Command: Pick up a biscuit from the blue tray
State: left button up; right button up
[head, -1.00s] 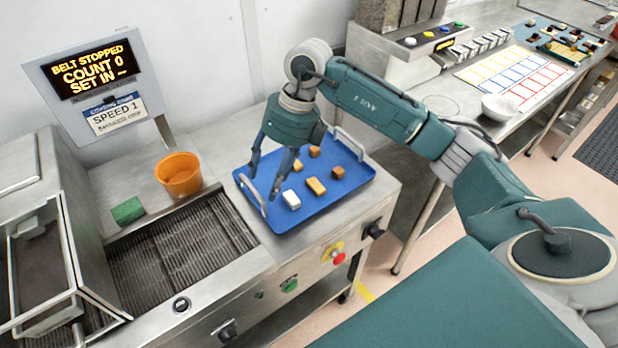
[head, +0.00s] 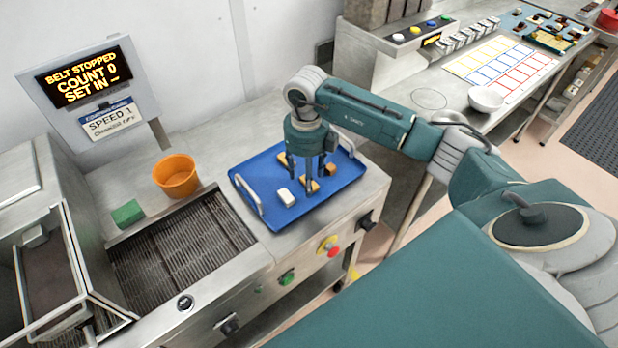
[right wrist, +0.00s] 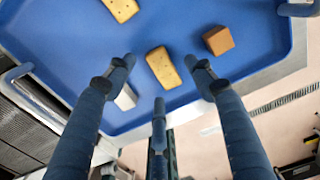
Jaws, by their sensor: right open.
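The blue tray (head: 262,177) lies on the steel bench beside the belt. My right gripper (head: 308,187) is open, fingers pointing down over the tray. A tan oblong biscuit (right wrist: 163,67) lies between the spread fingers in the right wrist view; I cannot tell whether any finger touches it. A second tan biscuit (right wrist: 122,9) lies farther off, partly hidden by the gripper in the head view. A brown cube (head: 330,169) lies to the right and a white block (head: 286,197) to the left; a finger partly covers the white block in the right wrist view. My left gripper is not in view.
The tray has raised handles (head: 248,195) at its ends. An orange tub (head: 177,176) and a green block (head: 127,213) stand left of the tray, near the stopped dark belt (head: 180,250). A sign (head: 85,85) reads "BELT STOPPED". A white bowl (head: 486,98) stands on the far bench.

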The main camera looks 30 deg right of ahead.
jog(key=shift+f, duration=0.65)
jog(key=c, duration=0.9)
jog(key=shift+o, duration=0.2)
